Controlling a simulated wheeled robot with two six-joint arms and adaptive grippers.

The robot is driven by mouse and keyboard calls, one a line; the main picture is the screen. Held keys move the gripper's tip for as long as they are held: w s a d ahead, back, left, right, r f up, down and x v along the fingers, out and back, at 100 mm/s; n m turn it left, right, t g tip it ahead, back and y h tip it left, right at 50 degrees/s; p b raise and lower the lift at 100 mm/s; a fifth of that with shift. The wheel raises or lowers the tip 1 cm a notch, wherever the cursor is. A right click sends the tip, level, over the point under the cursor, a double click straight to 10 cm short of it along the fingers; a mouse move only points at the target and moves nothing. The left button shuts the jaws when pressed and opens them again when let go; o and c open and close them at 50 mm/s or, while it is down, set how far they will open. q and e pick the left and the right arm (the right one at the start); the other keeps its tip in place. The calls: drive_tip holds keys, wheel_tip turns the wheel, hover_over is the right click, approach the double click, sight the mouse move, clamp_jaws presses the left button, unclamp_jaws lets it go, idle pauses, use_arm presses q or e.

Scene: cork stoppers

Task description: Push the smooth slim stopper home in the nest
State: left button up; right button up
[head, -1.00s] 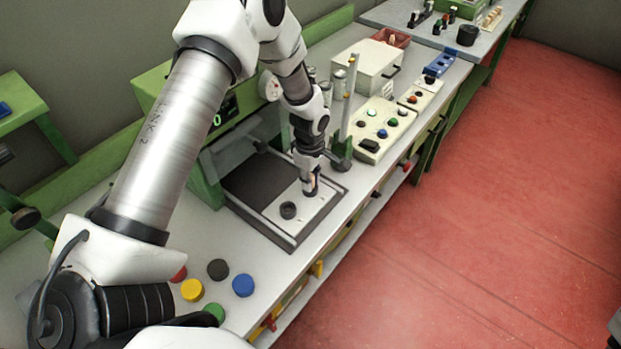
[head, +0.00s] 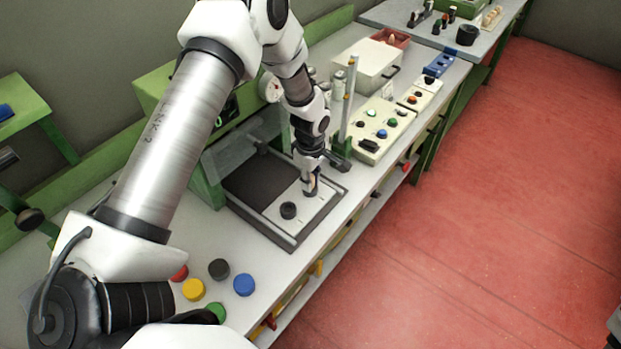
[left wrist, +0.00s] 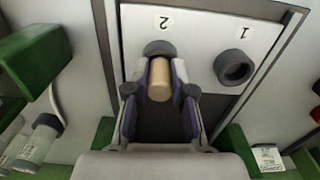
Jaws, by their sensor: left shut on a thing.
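My left gripper (head: 311,190) is over the pale plate of the framed tray, pointing down. In the left wrist view its two fingers (left wrist: 160,92) are shut on a smooth, slim, tan cork stopper (left wrist: 158,80). The stopper lies in line with the dark grey ring of the nest marked 2 (left wrist: 158,47). The fingers and stopper hide part of that nest, so I cannot tell how deep the stopper sits. The nest marked 1 (left wrist: 235,67) is an empty dark ring beside it, which also shows in the head view (head: 288,210). My right gripper is not in view.
A post (head: 347,112) stands close behind my left gripper. A button box (head: 381,130) and a white case (head: 366,68) stand farther back. Several coloured discs, one blue (head: 244,285), lie near the front. The red floor on the right is clear.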

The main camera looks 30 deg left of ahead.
use_arm(q)
drive_tip(key=shift+f, duration=0.15)
drive_tip(key=shift+s+d+f+b, duration=0.1)
drive_tip(key=shift+s+f+b, duration=0.4)
drive_tip(key=shift+s+f, duration=0.15)
idle(0.4)
drive_tip(key=o, duration=0.8)
drive_tip(key=shift+w+f, duration=0.15)
drive_tip(key=shift+f, duration=0.05)
drive_tip(key=o, duration=0.6)
drive_tip(key=shift+w+f, duration=0.15)
drive_tip(key=shift+w, duration=0.45)
drive_tip(key=shift+r, duration=0.3)
wheel_tip(320, 180, up, 12)
drive_tip(key=shift+f, duration=0.2)
